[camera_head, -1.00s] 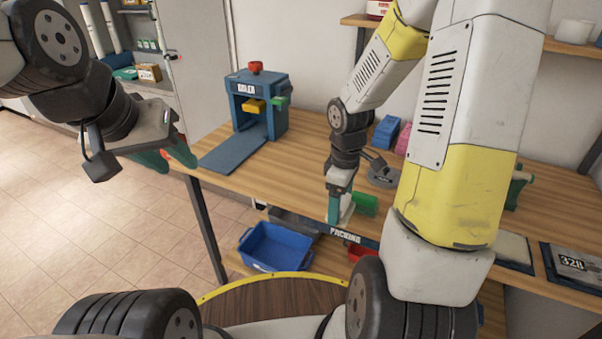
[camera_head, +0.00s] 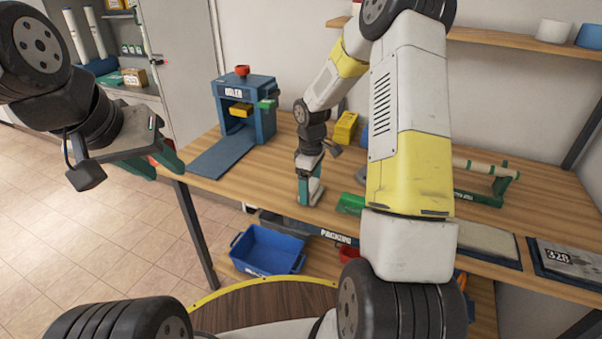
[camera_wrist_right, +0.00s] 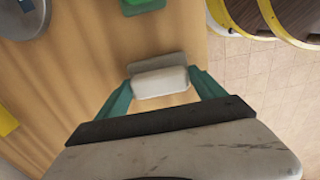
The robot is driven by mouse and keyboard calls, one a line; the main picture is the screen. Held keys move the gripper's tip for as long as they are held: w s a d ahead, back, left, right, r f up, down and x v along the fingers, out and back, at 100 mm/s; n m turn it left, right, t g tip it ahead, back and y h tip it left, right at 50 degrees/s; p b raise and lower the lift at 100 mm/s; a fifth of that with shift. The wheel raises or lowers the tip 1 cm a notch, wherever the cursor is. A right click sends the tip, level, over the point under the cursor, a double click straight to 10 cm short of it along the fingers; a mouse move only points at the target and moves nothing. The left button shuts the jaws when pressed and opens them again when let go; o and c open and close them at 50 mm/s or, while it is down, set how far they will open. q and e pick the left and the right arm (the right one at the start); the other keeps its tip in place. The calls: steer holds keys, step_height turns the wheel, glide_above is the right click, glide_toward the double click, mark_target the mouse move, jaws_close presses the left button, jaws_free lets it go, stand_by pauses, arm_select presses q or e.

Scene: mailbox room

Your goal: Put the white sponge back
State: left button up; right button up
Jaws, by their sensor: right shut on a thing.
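The white sponge (camera_wrist_right: 160,82) is between the two green fingers of my right gripper (camera_wrist_right: 162,92) in the right wrist view. My right gripper (camera_head: 310,194) is shut on it, pointing down over the front part of the wooden table, left of a green block (camera_head: 350,203). In the head view only a pale sliver of the sponge shows beside the fingers. I cannot tell whether the sponge touches the table. My left gripper (camera_head: 166,162) is open and empty, left of the table above the floor.
A blue press-like machine (camera_head: 246,103) with a ramp (camera_head: 222,155) stands on the table's left. A yellow block (camera_head: 345,128) stands behind my right gripper. A blue bin (camera_head: 268,250) sits below the table. A rack with a roll (camera_head: 485,170) is at right. The table between ramp and gripper is clear.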

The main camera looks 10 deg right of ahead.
mark_target(310, 184)
steer(key=shift+f, duration=0.2)
steer(key=o, duration=1.3)
step_height(310, 184, up, 12)
steer(key=r, duration=0.1)
steer(key=s+r+m+t, duration=0.3)
steer(key=s+r+m, duration=0.1)
steer(key=s+r, duration=0.65)
steer(key=s+a+r+m+t+y, duration=0.1)
steer(key=s+r+m, duration=0.1)
steer(key=s, duration=0.5)
steer(key=s+a+r+m+t+y, duration=0.1)
steer(key=s+r+m+t, duration=0.1)
steer(key=s, duration=0.5)
steer(key=r+m, duration=0.1)
steer(key=m, duration=0.1)
steer(key=shift+m, duration=0.3)
